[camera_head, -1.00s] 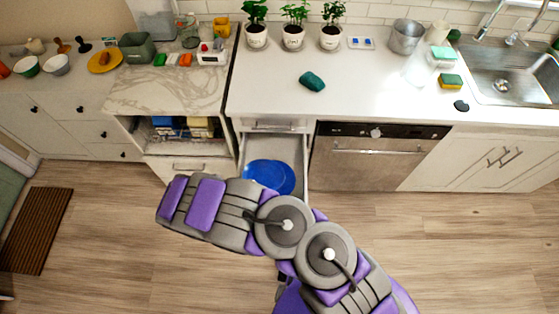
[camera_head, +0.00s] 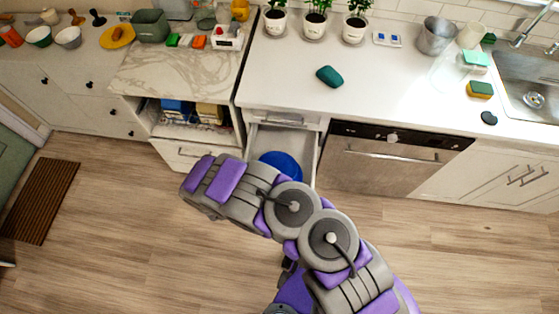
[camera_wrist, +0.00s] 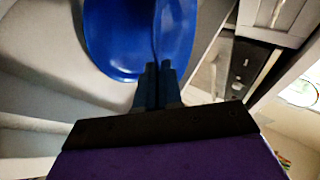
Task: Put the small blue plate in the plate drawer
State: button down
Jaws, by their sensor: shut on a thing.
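My gripper (camera_wrist: 158,82) is shut on the rim of the small blue plate (camera_wrist: 175,35) in the wrist view. A second blue plate surface (camera_wrist: 118,40) shows beside it on the left, overlapping it, and which lies in front is hard to tell. In the head view a blue plate (camera_head: 282,163) shows in the open plate drawer (camera_head: 309,160), beyond my arm. My arm hides the gripper there. The drawer's white interior also shows in the wrist view (camera_wrist: 45,95).
The drawer stands pulled out between a cabinet with an open shelf (camera_head: 185,112) and the dishwasher (camera_head: 392,165). A teal object (camera_head: 329,76) lies on the white counter (camera_head: 300,95) above. Potted plants stand at the back.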

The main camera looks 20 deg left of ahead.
send_over(273, 162)
jog(key=s+d, duration=0.1)
jog(key=s, duration=0.2)
jog(key=shift+r+b, duration=0.15)
jog(key=shift+b, duration=0.3)
jog(key=w+a+f, duration=0.1)
jog(key=w, duration=0.2)
jog(key=w+f+b, duration=0.1)
jog(key=w, duration=0.3)
jog(key=w+a+f, duration=0.1)
jog(key=w+f, duration=0.1)
jog(key=w, duration=0.1)
jog(key=shift+w+a+b, duration=0.2)
jog(key=shift+a+b, duration=0.15)
jog(key=shift+b, duration=0.05)
jog(key=f, duration=0.3)
jog(key=shift+a+b, duration=0.25)
jog(key=shift+b, duration=0.15)
jog(key=shift+w+f, duration=0.1)
jog(key=shift+w, duration=0.1)
jog(key=c, duration=1.3)
grip_release()
jog(key=shift+d, duration=0.15)
